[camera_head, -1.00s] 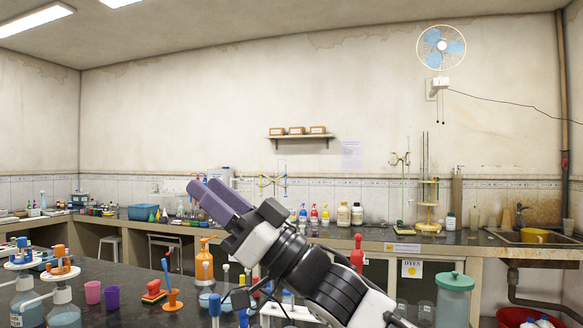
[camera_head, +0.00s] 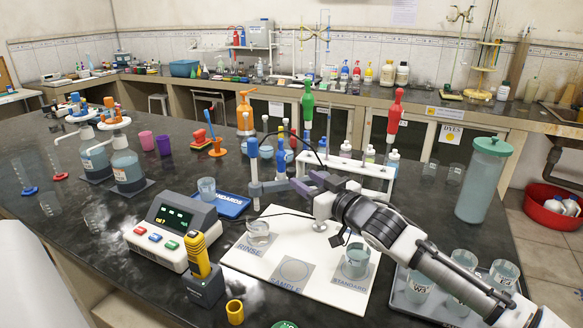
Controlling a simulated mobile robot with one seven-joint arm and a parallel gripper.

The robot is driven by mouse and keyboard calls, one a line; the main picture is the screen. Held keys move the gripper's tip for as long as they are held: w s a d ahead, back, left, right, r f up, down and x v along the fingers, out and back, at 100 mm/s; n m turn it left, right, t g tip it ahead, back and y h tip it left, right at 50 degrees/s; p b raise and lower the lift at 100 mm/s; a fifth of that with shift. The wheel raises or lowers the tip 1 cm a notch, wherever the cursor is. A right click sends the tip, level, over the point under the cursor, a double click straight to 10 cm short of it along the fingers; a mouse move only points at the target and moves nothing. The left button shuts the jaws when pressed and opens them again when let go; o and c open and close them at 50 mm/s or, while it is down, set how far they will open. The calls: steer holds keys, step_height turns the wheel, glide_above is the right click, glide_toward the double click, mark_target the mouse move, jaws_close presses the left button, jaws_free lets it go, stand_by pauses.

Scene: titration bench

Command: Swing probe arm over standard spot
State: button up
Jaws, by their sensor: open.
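The white board (camera_head: 240,262) on the black bench has spots marked RINSE, SAMPLE and STANDARD. Another beaker with liquid (camera_head: 355,262) stands on the STANDARD spot, at the right. The SAMPLE spot (camera_head: 293,271) is bare. A blue-grey probe stand (camera_head: 254,165) rises behind the rinse beaker, and its arm (camera_head: 272,187) reaches right toward my gripper. My gripper (camera_head: 307,185), with purple fingers, is open at that arm's end, behind the board's middle. The fingers overlap the arm in view; I cannot tell whether they touch it.
A meter (camera_head: 170,232) with a cable and a yellow handheld device in a holder (camera_head: 202,268) stand left of the board. A tray of beakers (camera_head: 408,304) is at the right under my arm. A white bottle rack (camera_head: 350,170) stands close behind my gripper.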

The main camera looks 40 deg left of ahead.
mark_target(294, 172)
steer(key=p+x, duration=0.1)
steer(key=x, duration=0.5)
steer(key=shift+a, duration=0.35)
jaws_close()
